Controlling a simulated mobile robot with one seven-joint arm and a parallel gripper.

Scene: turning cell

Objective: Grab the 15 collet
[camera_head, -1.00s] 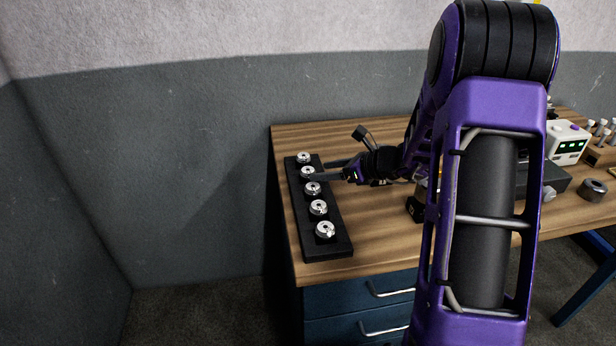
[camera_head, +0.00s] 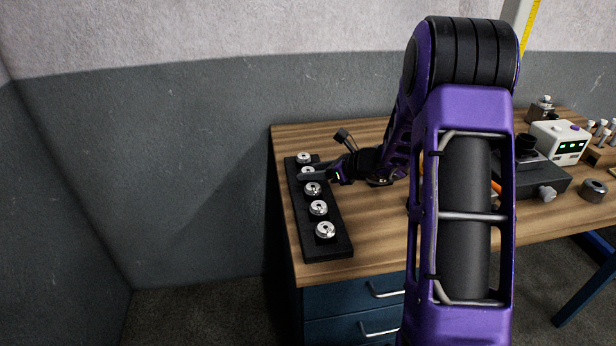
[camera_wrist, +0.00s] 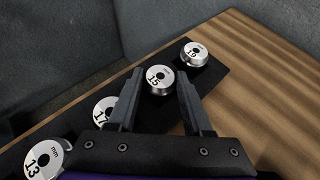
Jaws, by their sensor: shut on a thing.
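The 15 collet (camera_wrist: 159,80) is a silver ring marked "15 mm", seen in the wrist view between the two fingers of my gripper (camera_wrist: 161,74). The fingers are shut on its sides. It still sits in line with the others on the black rack (camera_wrist: 217,77). In the head view my gripper (camera_head: 308,176) reaches in from the right over the second position from the back, and the 15 collet (camera_head: 307,170) is partly hidden by the fingers.
The 19 collet (camera_wrist: 194,54) sits close on one side, the 17 collet (camera_wrist: 105,110) on the other, partly behind a finger. The 13 collet (camera_wrist: 46,160) is farther along. A white device (camera_head: 559,142) and a grey ring (camera_head: 592,190) stand at the right of the wooden bench (camera_head: 375,245).

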